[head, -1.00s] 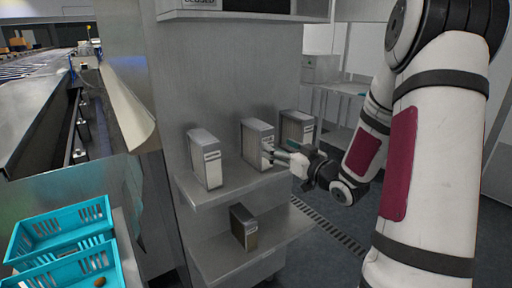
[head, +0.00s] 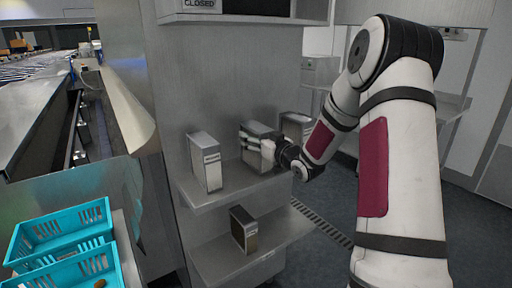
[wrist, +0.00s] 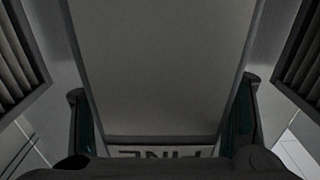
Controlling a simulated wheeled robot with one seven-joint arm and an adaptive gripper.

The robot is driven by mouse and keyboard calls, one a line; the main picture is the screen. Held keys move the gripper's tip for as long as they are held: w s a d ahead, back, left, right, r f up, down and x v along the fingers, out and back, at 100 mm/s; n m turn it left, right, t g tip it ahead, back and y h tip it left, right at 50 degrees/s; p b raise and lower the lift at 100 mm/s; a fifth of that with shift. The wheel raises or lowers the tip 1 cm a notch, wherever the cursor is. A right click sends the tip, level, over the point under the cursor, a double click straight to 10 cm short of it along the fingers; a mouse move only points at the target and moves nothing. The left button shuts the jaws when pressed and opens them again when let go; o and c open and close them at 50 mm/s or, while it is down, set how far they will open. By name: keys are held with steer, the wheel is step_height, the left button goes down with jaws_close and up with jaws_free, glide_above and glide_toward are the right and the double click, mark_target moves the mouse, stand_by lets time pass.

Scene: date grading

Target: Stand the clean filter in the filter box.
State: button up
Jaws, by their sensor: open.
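Three grey-framed filters with pale pleated sides stand upright on the upper shelf: a left one (head: 206,165), a middle one (head: 256,133) and a right one (head: 296,124). My gripper (head: 259,148) is at the middle filter's front. In the wrist view, the open jaws (wrist: 164,95) stand on either side of its grey face (wrist: 165,60); contact cannot be told. Its label (wrist: 160,152) reads "FINE", upside down. A darker, brownish filter (head: 243,232) stands on the lower shelf. A housing with a dark opening and a "CLOSED" sign (head: 199,4), perhaps the filter box, is cut off at the top.
The neighbouring filters' pleats (wrist: 18,60) flank my jaws closely in the wrist view. The upper shelf (head: 225,194) has bare space at its front, and the lower shelf (head: 215,262) has room around its filter. Teal crates (head: 60,228) stand at the lower left.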

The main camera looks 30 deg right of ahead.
steer(key=c, duration=1.4)
steer(key=shift+c, duration=0.5)
steer(key=shift+r, duration=0.15)
